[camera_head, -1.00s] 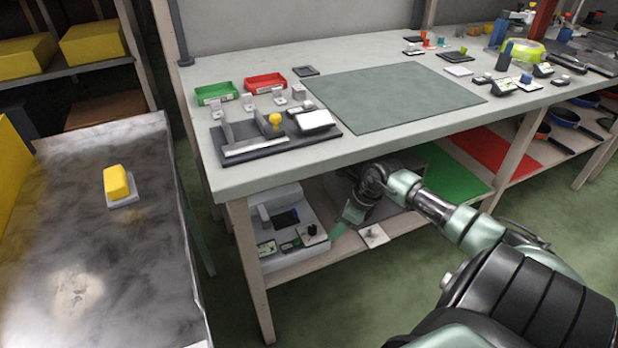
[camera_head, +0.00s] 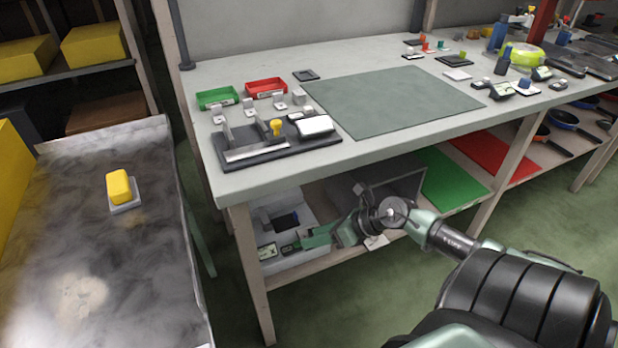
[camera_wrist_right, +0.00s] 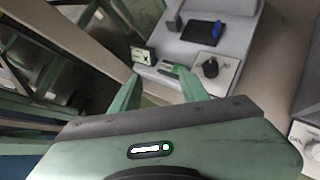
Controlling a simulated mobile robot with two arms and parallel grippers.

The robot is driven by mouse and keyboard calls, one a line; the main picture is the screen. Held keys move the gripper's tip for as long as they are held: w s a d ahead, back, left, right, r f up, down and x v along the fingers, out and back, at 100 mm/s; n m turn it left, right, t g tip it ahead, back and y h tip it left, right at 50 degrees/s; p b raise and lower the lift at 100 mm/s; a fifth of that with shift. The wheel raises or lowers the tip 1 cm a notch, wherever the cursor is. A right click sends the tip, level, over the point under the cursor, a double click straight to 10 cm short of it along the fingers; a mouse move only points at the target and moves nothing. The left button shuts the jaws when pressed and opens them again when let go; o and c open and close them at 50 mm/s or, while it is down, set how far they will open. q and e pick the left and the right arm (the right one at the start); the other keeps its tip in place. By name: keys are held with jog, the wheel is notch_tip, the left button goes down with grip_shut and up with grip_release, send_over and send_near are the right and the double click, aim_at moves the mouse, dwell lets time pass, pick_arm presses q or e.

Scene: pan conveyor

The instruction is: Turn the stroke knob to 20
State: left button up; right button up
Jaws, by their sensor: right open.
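A pale grey machine (camera_head: 283,213) stands on the lower shelf under the workbench. In the right wrist view its front carries a small display (camera_wrist_right: 143,56) and a black knob (camera_wrist_right: 210,67) on a white plate. A second knob plate (camera_wrist_right: 305,137) is cut off at the right edge of that view. I cannot read the labels, so I cannot tell which is the stroke knob. My right gripper (camera_wrist_right: 158,77) is open and empty, its fingers apart in front of the machine, left of the black knob. In the head view my right gripper (camera_head: 306,243) hides that knob. My left gripper is out of view.
The workbench top (camera_head: 225,178) lies above the machine, and a wooden leg (camera_head: 248,262) stands left of it. A grey box (camera_head: 395,187) is to the right on the same shelf. A metal conveyor (camera_head: 120,270) with a yellow block (camera_head: 118,186) is at left.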

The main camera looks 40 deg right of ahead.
jog(key=w+a+r+m+t+h, duration=0.2)
jog(key=r+m+t, duration=0.25)
jog(key=m, duration=0.35)
jog(key=w+a+r+m+t+h, duration=0.2)
jog(key=r+m+t, duration=0.25)
jog(key=m, duration=0.25)
jog(key=s+f+m+g+h, duration=0.6)
jog(key=s+f+m+g, duration=0.15)
jog(key=m, duration=0.85)
jog(key=s+a+f+m+g+y+p, duration=0.1)
jog(key=s+a+f+m+g+y, duration=0.2)
jog(key=s+a, duration=0.9)
notch_tip(320, 180, down, 4)
jog(key=a+m+g, duration=0.1)
jog(key=g, duration=0.2)
jog(key=shift+m+y+p, duration=0.35)
jog(key=shift+m+y, duration=0.05)
jog(key=shift+d+r, duration=0.1)
